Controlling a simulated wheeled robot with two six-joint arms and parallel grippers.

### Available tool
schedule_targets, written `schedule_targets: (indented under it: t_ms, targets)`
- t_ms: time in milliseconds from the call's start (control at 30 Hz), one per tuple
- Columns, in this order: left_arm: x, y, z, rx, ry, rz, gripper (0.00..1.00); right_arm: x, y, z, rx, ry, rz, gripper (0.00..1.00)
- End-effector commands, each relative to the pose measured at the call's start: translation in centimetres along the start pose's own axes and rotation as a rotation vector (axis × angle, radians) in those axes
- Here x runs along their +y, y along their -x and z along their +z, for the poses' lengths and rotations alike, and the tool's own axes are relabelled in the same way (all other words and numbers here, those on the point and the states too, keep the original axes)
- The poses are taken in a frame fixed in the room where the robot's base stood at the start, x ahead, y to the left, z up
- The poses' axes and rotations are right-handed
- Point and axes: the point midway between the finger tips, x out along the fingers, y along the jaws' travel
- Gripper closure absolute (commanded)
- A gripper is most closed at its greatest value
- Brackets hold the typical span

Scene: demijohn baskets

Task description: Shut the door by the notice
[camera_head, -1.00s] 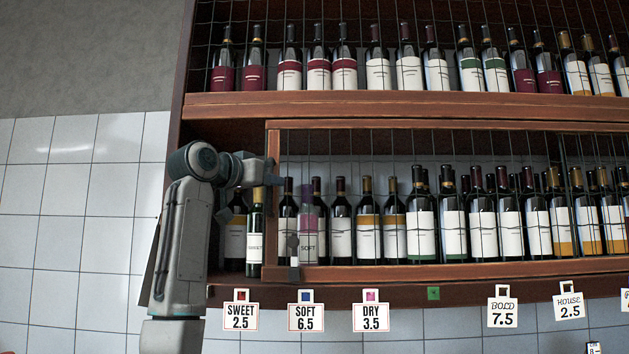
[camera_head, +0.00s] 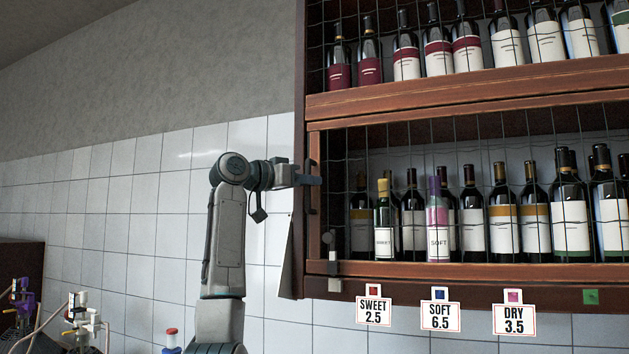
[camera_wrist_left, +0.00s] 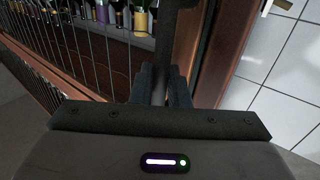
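The door is a wood-framed wire mesh panel (camera_head: 470,268) across the lower shelf of the wine cabinet. Its left edge is close to the cabinet's left side wall, and bottles show behind the mesh. A dark upright handle (camera_head: 313,200) is on its left stile; the handle also shows in the left wrist view (camera_wrist_left: 178,25). My left gripper (camera_head: 306,180) is at the handle, and in the left wrist view its fingers (camera_wrist_left: 163,88) are closed around the bar. A pale sheet (camera_head: 287,262), seen nearly edge-on at the cabinet's side, may be the notice. My right gripper is out of view.
Price tags hang below the shelf, such as SWEET (camera_head: 374,311) and SOFT (camera_head: 440,315). Bottles line the upper shelf (camera_head: 470,92). White tiled wall (camera_head: 150,200) is clear left of the cabinet. Small coloured items (camera_head: 82,318) stand at lower left.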

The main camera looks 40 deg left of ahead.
Motion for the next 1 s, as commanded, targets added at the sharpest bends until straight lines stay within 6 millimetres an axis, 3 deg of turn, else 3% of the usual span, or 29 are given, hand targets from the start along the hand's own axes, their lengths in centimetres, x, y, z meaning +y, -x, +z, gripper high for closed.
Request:
schedule_targets:
  t_ms: [67, 467, 800, 1000]
  targets:
    - [0.1, 0.0, 0.0, 0.001, 0.0, 0.001, 0.69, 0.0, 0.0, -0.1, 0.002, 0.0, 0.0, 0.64]
    - [0.0, 0.8, 0.1, 0.001, 0.0, 0.0, 0.69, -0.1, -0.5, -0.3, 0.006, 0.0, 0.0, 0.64]
    - [0.1, 7.3, 0.2, 0.004, -0.001, -0.001, 0.69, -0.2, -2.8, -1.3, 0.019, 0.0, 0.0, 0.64]
    - [0.1, 10.0, 0.1, 0.001, -0.001, 0.0, 0.69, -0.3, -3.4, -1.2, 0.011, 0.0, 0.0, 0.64]
